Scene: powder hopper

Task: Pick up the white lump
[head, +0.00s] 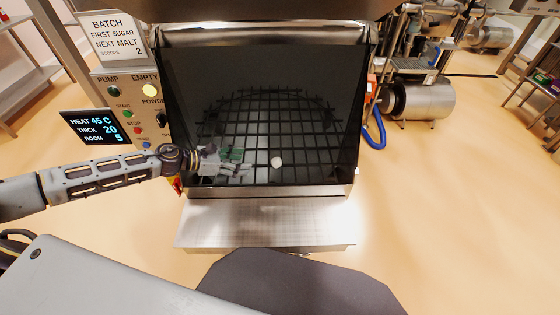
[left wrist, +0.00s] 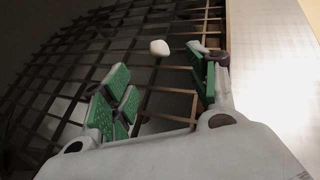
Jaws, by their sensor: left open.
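The white lump (head: 277,162) is small and rounded and lies on the dark grid (head: 265,120) inside the hopper, near its front edge. In the left wrist view the lump (left wrist: 159,47) shows beyond the fingertips, between the two fingers' lines. My left gripper (head: 240,163) is inside the hopper opening, to the left of the lump and apart from it. Its green-padded fingers (left wrist: 165,88) are spread wide with nothing between them. My right gripper is in neither view.
A flat steel shelf (head: 265,222) juts out below the hopper's front lip (head: 300,191). A control panel (head: 140,110) with buttons and a small dark display (head: 92,127) stand to the left. A blue hose (head: 377,132) and a steel motor (head: 425,99) are to the right.

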